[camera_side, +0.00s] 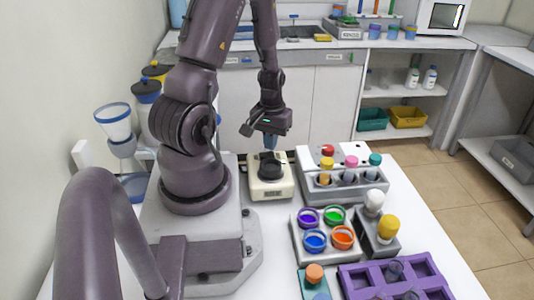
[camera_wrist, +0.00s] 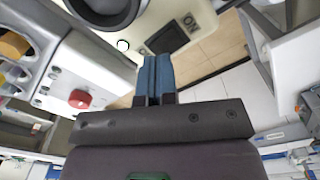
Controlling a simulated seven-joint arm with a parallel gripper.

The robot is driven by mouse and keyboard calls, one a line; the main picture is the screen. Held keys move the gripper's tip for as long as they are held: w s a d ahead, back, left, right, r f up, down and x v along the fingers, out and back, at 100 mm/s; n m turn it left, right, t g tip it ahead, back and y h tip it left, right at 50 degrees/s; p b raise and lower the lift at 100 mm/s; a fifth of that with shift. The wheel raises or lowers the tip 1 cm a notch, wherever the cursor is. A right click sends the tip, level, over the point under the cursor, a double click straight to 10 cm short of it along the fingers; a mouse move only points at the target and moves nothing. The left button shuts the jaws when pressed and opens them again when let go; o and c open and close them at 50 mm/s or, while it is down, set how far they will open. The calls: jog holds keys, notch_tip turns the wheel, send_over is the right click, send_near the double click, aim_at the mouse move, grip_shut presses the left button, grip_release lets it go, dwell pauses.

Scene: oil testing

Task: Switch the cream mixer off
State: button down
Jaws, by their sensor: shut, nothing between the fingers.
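The cream mixer (camera_side: 271,187) stands on the white table just right of my arm's base, with a round black cup on top. In the wrist view the mixer (camera_wrist: 205,18) is cut off by the top edge. My gripper (camera_side: 270,143) points down above the mixer's back part. Its blue fingers are together and empty. In the wrist view the fingertips (camera_wrist: 155,62) lie just below the button and panel in the picture, apparently apart from them.
A grey-white rack (camera_side: 374,195) with coloured caps and a red button stands close on the mixer's right. Open coloured jars sit in a holder (camera_side: 325,254) in front of it. A purple tray (camera_side: 434,293) lies at front right. Funnels and bottles stand behind my arm.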

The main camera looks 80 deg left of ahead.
aim_at(270, 155)
jog(key=shift+f, duration=1)
dwell(0.3)
jog(key=shift+r, duration=3.55)
jog(key=shift+s+d, duration=0.2)
jog(key=shift+d, duration=0.1)
jog(key=w+d+r+m+t, duration=0.1)
jog(key=d+r+m+t, duration=0.1)
jog(key=d+r+m, duration=0.4)
jog(key=w+d+r+m+t, duration=0.2)
jog(key=d+r+m, duration=0.4)
jog(key=d+r, duration=0.9)
jog(key=shift+w+d+r+t, duration=0.25)
jog(key=shift+d+t, duration=0.55)
jog(key=shift+d, duration=0.05)
jog(key=c, duration=1.8)
grip_release()
